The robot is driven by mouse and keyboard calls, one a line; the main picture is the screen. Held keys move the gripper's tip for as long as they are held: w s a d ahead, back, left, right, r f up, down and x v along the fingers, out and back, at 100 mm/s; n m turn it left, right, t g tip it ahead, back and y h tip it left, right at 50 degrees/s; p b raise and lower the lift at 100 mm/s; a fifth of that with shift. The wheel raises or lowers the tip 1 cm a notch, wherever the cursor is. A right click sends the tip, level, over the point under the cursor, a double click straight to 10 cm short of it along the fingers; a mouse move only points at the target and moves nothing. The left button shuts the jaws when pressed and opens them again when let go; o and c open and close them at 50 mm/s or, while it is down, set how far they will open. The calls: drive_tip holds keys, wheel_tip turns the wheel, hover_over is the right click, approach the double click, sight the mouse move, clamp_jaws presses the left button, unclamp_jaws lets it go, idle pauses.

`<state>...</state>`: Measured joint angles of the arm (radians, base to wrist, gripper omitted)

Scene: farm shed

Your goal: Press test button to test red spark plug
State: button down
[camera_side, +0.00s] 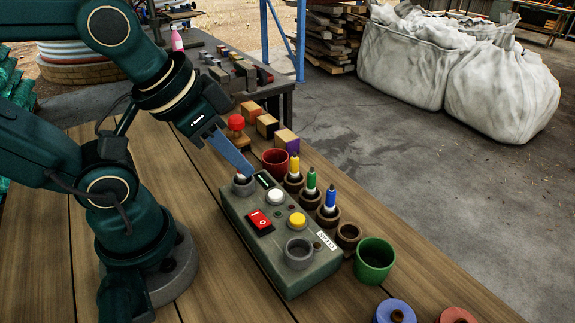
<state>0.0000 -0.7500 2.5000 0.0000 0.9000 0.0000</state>
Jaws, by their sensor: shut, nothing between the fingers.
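The grey-green tester box (283,268) stands on the wooden table. Its top has a white button (275,196), a yellow button (297,219), a red rocker switch (260,220) and a grey ring socket (299,256) at the near end that looks empty. Another grey socket (243,188) is at its far end. My gripper (246,170) is shut and points down at that far socket, partly covering it. I cannot tell whether it touches. No red spark plug is clearly visible; something small in the far socket is mostly hidden by the fingers.
Yellow (295,166), green (311,182) and blue (329,199) plugs stand in brown holders beside an empty holder (348,235). A red cup (275,160) and green cup (375,260) flank the row. Blocks (267,125) and a red-topped object (236,123) stand behind.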

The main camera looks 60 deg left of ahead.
idle(0.9)
drive_tip(key=n+g+h, duration=0.4)
drive_tip(key=n+h, duration=0.5)
drive_tip(key=n, duration=2)
hover_over(270, 191)
drive_tip(key=shift+r, duration=0.45)
drive_tip(key=shift+f, duration=4.45)
